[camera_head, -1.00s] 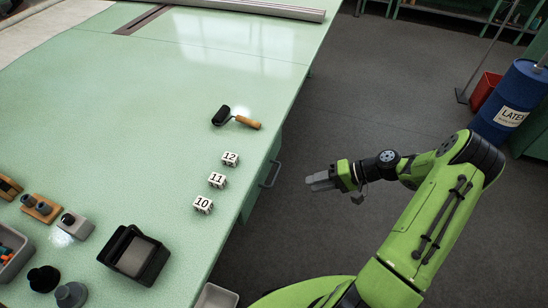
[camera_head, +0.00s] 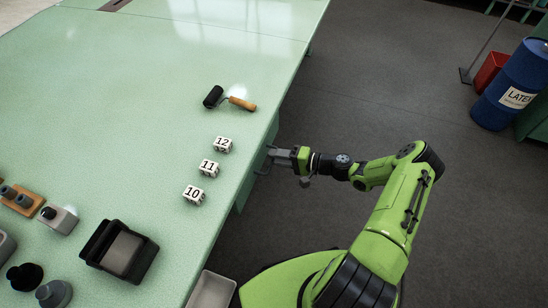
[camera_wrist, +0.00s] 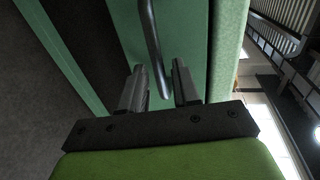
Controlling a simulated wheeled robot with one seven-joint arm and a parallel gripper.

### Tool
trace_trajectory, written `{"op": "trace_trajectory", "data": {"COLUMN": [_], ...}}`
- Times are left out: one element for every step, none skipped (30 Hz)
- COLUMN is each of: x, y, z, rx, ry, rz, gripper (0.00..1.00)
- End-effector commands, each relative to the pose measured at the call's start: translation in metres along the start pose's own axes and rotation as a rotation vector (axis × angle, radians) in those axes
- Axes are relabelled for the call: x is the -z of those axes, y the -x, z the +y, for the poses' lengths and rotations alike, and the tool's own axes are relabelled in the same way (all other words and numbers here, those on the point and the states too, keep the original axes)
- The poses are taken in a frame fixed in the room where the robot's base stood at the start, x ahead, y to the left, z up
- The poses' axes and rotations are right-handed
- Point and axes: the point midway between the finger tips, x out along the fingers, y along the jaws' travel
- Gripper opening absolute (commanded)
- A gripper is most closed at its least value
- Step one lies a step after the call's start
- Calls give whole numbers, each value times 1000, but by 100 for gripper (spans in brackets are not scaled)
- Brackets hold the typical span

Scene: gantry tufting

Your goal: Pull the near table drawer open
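The near table drawer's front (camera_wrist: 185,35) is a pale green panel in the wrist view, under the edge of the green table (camera_head: 170,60). Its dark bar handle (camera_wrist: 152,45) runs down toward the gap between my fingers. My gripper (camera_wrist: 160,85) is open, with one finger on each side of the handle's line. In the head view my gripper (camera_head: 274,156) is at the table's right edge, beside the handle, which is mostly hidden there. I cannot tell whether the fingers touch the handle. The drawer looks shut.
Number blocks (camera_head: 209,168), a roller with a wooden grip (camera_head: 228,98) and a black tray (camera_head: 119,250) lie on the tabletop. A grey bin (camera_head: 212,291) is by the near table edge. The floor (camera_head: 370,90) to the right is clear up to a blue drum (camera_head: 512,85).

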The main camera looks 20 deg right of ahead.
Motion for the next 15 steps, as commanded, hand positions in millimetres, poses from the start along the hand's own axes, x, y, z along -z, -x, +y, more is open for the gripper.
{"op": "trace_trajectory", "data": {"x": [0, 0, 0, 0, 0, 0, 0, 0, 0, 0, 0, 0, 0, 0, 0], "y": [-7, -10, -13, -14, -15, -16, -16, -16, -16, -15, -15, -15, -15, -15, -15], "z": [1, 1, 0, 0, 0, 0, 0, 0, 0, 0, 0, 0, 0, 0, 0], "rx": [0, 0, 0, 0, 0, 0, 0, 0, 0, 0, 0, 0, 0, 0, 0], "ry": [1, 1, 1, 1, 1, 1, 0, 0, 0, 0, 0, 0, 0, 0, 0], "rz": [0, 1, 0, 0, 1, 1, 1, 1, 1, 1, 1, 1, 1, 1, 1], "gripper": [31, 31, 31, 31, 31, 31, 31, 31, 31, 31, 31, 28, 23, 19, 13]}}
